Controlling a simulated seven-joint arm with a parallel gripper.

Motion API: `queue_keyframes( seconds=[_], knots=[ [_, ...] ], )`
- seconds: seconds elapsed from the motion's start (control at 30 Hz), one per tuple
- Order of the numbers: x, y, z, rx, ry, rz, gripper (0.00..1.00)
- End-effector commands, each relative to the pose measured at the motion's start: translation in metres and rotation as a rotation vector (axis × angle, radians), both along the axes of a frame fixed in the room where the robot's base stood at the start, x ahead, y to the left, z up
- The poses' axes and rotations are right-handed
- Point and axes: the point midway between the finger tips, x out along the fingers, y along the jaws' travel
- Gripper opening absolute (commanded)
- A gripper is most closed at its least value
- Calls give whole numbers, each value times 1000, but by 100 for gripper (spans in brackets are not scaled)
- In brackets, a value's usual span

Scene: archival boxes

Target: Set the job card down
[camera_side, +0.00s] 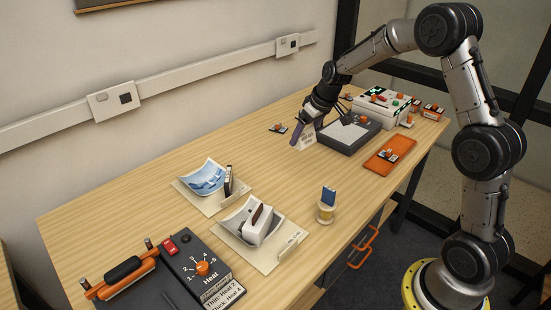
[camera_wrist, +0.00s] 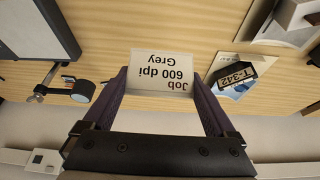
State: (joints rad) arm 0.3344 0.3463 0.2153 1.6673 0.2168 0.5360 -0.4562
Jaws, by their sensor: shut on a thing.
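The job card (camera_side: 306,139) is a small pale card beside the dark flat scanner. In the wrist view the card (camera_wrist: 163,72) reads "Job 600 dpi Grey", upside down. My gripper (camera_side: 299,128) is shut on the card. In the wrist view, the purple fingers of my gripper (camera_wrist: 165,84) are at its two side edges. The card's lower edge is close to the wooden table; I cannot tell whether it touches.
The scanner (camera_side: 349,132) is just right of the card; a small device (camera_side: 278,128) lies to its left. A white machine (camera_side: 380,107) and an orange mat (camera_side: 390,154) are further right. Photo folders (camera_side: 208,203) and a heat sealer (camera_side: 180,270) are nearer. Bare table lies between.

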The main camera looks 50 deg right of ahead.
Motion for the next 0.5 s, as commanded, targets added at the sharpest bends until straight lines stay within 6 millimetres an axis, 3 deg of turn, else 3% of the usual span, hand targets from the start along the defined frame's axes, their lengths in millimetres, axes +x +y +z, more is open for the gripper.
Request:
queue_keyframes(
  seconds=[0.17,0.5],
  knots=[
    [14,19,-8,1,9,44,40],
    [74,5,-38,3,10,45,40]
  ],
)
